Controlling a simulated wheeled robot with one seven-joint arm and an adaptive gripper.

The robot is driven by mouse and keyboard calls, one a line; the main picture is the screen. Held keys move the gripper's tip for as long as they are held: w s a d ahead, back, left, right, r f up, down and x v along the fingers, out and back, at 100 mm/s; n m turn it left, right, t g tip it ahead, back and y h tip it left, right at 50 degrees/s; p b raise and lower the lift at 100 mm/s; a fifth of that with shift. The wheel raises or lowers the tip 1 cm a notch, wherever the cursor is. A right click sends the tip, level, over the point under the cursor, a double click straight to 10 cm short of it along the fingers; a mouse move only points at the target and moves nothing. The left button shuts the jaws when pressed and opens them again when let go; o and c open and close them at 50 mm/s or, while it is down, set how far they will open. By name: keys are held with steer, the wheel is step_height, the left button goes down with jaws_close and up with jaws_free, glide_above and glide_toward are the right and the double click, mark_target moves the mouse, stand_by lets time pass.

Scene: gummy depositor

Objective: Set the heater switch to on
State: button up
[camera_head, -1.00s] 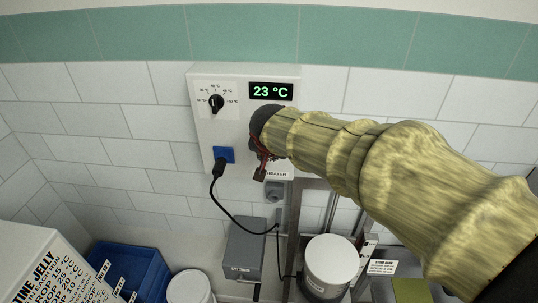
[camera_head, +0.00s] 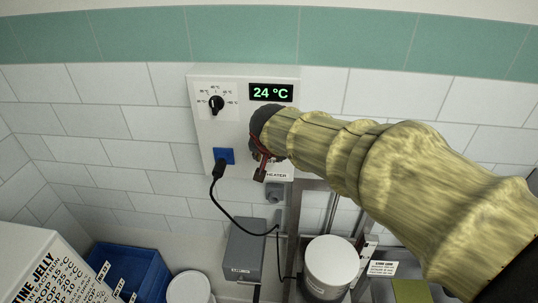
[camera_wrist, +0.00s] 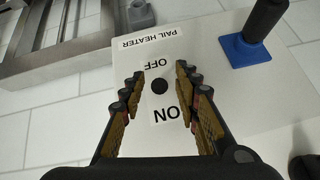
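The white heater control box (camera_head: 205,130) is on the tiled wall in the head view, with "HEATER" lettering at its lower edge. In the wrist view, the box face (camera_wrist: 235,85) appears upside down, with "OFF" and "ON" labels. A small dark round heater switch (camera_wrist: 159,86) lies between them; which way it is set cannot be told. My gripper (camera_wrist: 160,74) is open, its fingers on either side of the switch with gaps. In the head view my gripper (camera_head: 264,160) is at the box's right side, and my arm hides the switch.
The box has a black dial (camera_head: 216,105), a display (camera_head: 271,92) reading 24 °C and a blue socket (camera_head: 223,156) with a black plug and cable. Below are a white-lidded pail (camera_head: 330,262), a grey box (camera_head: 245,252) and a blue bin (camera_head: 130,270).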

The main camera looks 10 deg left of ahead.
steer(key=v, duration=1.2)
steer(key=shift+f, duration=0.1)
